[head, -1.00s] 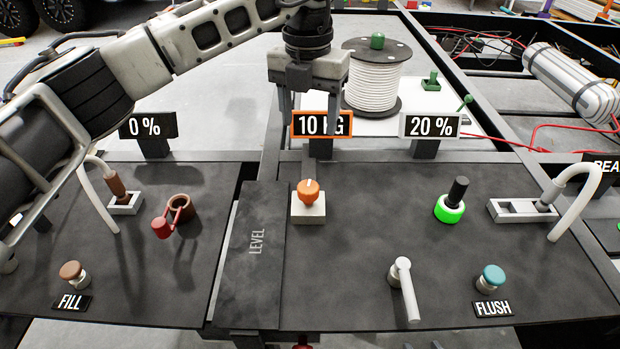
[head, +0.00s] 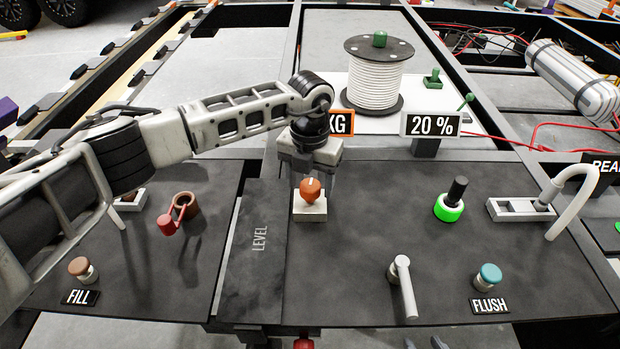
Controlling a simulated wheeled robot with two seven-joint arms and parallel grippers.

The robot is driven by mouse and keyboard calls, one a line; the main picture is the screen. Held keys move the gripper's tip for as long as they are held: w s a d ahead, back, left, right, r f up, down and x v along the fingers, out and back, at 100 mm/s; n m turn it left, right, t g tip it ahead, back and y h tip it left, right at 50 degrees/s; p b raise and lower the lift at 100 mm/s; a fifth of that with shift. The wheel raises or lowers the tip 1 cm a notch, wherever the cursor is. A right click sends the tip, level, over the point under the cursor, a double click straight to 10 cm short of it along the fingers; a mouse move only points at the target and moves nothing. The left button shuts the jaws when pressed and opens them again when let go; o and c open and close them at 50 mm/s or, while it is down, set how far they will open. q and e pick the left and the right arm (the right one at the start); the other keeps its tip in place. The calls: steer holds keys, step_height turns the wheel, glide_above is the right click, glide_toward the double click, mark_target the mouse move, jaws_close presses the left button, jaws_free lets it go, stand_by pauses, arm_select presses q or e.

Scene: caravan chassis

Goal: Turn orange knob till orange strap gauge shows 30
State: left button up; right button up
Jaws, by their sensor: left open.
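The orange knob (head: 311,190) sits on a small white block on the dark panel, with a pale mark on its top. The orange-framed strap gauge (head: 343,122) stands behind it. Only its right end with the letters "KG" shows; my left arm hides its number. My left gripper (head: 310,180) is open and points down at the orange knob, its fingers low around or just behind it. I cannot tell whether the fingers touch the knob. My right gripper is not in view.
A "20 %" display (head: 431,125) stands to the right of the strap gauge. A green-ringed black stick (head: 451,200), a white lever (head: 404,285) and a teal FLUSH button (head: 489,275) stand on the right panel. A red crank (head: 172,222) is on the left. A white cable spool (head: 376,75) stands behind.

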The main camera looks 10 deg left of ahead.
arm_select(q)
steer(key=shift+f, duration=0.1)
steer(key=c, duration=1)
arm_select(e)
steer(key=shift+s+f, duration=0.15)
steer(key=shift+s+f, duration=0.1)
steer(key=shift+f, duration=0.1)
